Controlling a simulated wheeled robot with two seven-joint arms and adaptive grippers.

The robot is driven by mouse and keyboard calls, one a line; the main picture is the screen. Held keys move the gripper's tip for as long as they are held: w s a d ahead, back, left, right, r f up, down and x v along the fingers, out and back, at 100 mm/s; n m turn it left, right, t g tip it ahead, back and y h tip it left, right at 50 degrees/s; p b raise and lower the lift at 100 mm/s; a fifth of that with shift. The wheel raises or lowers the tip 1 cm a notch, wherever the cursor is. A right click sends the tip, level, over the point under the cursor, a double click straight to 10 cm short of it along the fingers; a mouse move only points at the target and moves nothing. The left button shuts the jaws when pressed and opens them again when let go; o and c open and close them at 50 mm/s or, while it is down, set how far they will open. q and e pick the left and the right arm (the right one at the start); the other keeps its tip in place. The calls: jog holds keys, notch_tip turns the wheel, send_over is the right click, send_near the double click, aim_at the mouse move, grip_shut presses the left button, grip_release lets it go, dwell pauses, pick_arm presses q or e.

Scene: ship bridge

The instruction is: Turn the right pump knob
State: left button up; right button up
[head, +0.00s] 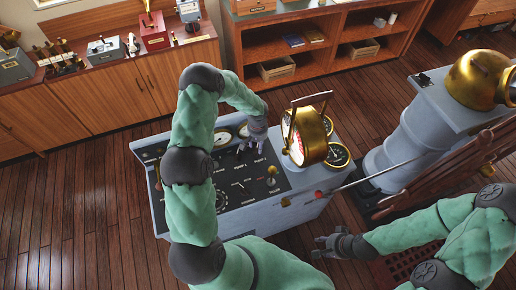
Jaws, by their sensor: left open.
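The grey control console (308,210) stands in the middle of the head view with a black top panel (252,188). The panel carries small dials and white lettering too small to read surely. My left gripper (253,147) is open and points down over the upper part of the panel, near two small white labels. The right pump knob cannot be made out clearly; the gripper may hide it. I cannot tell whether the fingers touch anything. My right gripper (318,246) appears open and empty, in front of the console's right end, away from the panel.
A brass-framed round gauge (311,137) rises just right of my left gripper. A small brass lever (271,172) stands on the panel below it. A grey pedestal with a brass dome (478,78) is at the right. Wooden cabinets (110,92) line the back.

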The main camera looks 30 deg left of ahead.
aim_at(257, 151)
pick_arm(q)
notch_tip(257, 151, down, 3)
jog(key=shift+s+f, duration=0.15)
jog(key=shift+f, duration=0.55)
grip_shut()
